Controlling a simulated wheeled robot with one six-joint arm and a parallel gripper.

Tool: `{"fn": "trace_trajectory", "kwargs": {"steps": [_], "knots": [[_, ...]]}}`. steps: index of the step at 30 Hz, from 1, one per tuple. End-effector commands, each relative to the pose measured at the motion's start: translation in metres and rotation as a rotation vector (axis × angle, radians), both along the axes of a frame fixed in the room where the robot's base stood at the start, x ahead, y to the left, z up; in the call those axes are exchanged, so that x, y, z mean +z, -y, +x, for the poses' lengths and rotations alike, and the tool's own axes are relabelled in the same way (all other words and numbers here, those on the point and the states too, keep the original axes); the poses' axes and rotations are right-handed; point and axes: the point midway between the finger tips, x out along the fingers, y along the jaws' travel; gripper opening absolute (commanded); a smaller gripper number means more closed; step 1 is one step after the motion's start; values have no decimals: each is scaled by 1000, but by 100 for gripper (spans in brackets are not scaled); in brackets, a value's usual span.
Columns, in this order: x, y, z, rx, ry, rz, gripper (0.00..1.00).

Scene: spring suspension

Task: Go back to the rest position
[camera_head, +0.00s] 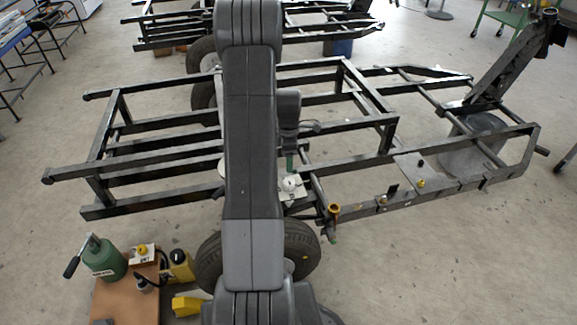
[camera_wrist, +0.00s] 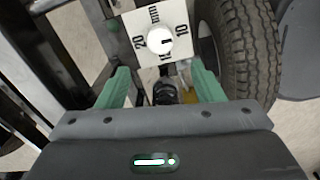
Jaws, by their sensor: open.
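My gripper (camera_wrist: 161,84) is open, with its two green fingers spread apart in the wrist view. My arm hides the middle of the frame.
A black tubular chassis frame (camera_head: 165,124) spans the floor. A tyre (camera_wrist: 238,50) stands right of the gripper. Floor at lower right is clear.

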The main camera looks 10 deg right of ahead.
Motion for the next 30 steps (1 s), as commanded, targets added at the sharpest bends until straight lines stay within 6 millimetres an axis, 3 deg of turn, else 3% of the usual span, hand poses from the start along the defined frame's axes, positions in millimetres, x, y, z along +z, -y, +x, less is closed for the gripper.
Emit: {"fn": "trace_trajectory", "kwargs": {"steps": [6, 17, 23, 30], "knots": [[19, 0, 0, 0, 0, 0, 61], [18, 0, 0, 0, 0, 0, 61], [-1, 0, -1, 0, -3, 0, 61], [-48, 0, -1, 0, -5, 1, 61]]}}
